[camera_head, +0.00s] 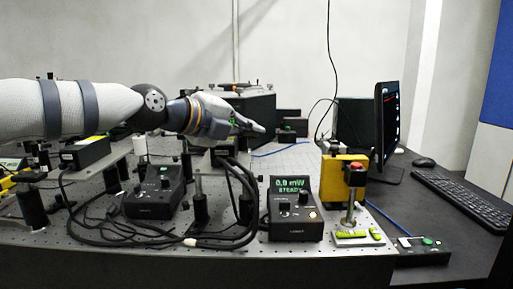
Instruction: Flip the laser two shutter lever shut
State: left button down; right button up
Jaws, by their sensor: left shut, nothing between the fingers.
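My left gripper (258,129) comes in from the left above the optical bench (230,262). It is shut with nothing in it, its tip pointing right, in front of a black box. Another dark control box with knobs (155,193) stands at the left, below my arm. I cannot make out which part is the laser two shutter lever; it may be hidden or too small. My right gripper is not in view.
A yellow block with a red top (345,180) stands on the bench's right. A monitor (388,125), keyboard (465,195) and mouse (424,162) are on the right. Black cables (140,240) loop across the front. Posts and a large black box (257,107) crowd the bench.

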pick_arm(q)
jog(key=shift+w+a+f, duration=0.1)
jog(key=shift+a+f, duration=0.1)
jog(key=shift+a+r+b, duration=0.4)
jog(key=shift+r+b, duration=0.05)
jog(key=shift+b, duration=0.2)
jog(key=shift+a+r+n+t+h+b, duration=0.2)
jog(key=shift+a+n+t+h+b, duration=0.2)
jog(key=shift+n+h, duration=0.2)
jog(key=shift+r, duration=0.1)
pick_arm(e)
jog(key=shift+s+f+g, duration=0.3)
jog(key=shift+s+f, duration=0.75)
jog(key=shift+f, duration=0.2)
